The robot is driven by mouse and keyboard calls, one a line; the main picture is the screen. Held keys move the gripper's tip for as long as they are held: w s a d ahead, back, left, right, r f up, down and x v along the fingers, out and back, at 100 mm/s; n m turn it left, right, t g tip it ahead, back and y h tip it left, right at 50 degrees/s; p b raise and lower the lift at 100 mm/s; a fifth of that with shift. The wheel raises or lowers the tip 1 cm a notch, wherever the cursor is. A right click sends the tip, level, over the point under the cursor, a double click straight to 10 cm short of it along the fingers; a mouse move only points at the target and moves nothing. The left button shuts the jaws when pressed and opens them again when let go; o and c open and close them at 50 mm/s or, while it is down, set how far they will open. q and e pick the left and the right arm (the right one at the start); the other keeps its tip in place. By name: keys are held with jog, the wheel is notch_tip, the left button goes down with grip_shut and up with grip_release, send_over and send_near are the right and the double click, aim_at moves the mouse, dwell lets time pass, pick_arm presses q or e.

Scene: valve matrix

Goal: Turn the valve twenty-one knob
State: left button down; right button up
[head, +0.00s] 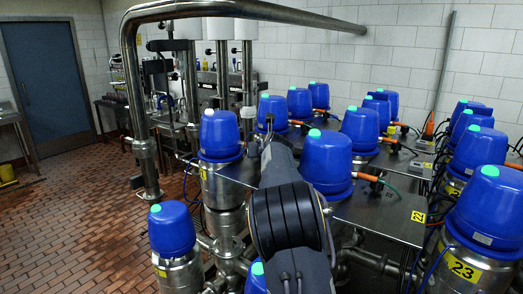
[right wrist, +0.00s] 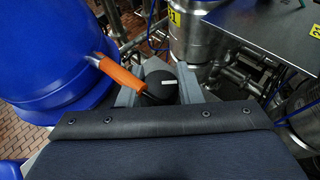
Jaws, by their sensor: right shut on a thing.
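In the right wrist view, a black knob (right wrist: 160,82) with a small white mark sits at the end of an orange stem (right wrist: 120,73). The stem comes out of the side of a large blue valve head (right wrist: 45,50) at the left. My right gripper (right wrist: 163,93) is shut on the black knob, with its grey fingers on either side. A yellow tag that seems to read 21 (right wrist: 172,16) is on a steel body behind. In the head view my dark right arm (head: 285,215) reaches in beside a blue valve head (head: 220,135) and hides the knob. My left gripper is out of view.
Several blue-capped valves stand in rows, including one close on the right of my arm (head: 327,160) and valve 23 (head: 475,215). A steel plate (head: 385,220) and pipes surround them. A thick steel pipe (head: 132,90) rises at left. Brick floor (head: 70,220) is open at left.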

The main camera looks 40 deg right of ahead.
jog(key=m+g+h, duration=0.1)
jog(key=m+h, duration=0.1)
jog(key=shift+w+a+m+g+h, duration=0.15)
jog(key=shift+m+g+h, duration=0.15)
jog(key=shift+g+h, duration=0.1)
jog(key=m+g+h, duration=0.3)
jog(key=m+g, duration=0.1)
jog(key=shift+m, duration=0.4)
jog(key=shift+g, duration=0.5)
jog(key=o, duration=1)
jog(key=b+v, duration=0.2)
jog(key=v, duration=0.4)
jog(key=shift+s+a, duration=0.25)
jog(key=shift+a, duration=0.05)
jog(key=shift+s+a+r, duration=0.25)
jog(key=shift+a+r, duration=0.05)
jog(key=shift+a, duration=0.1)
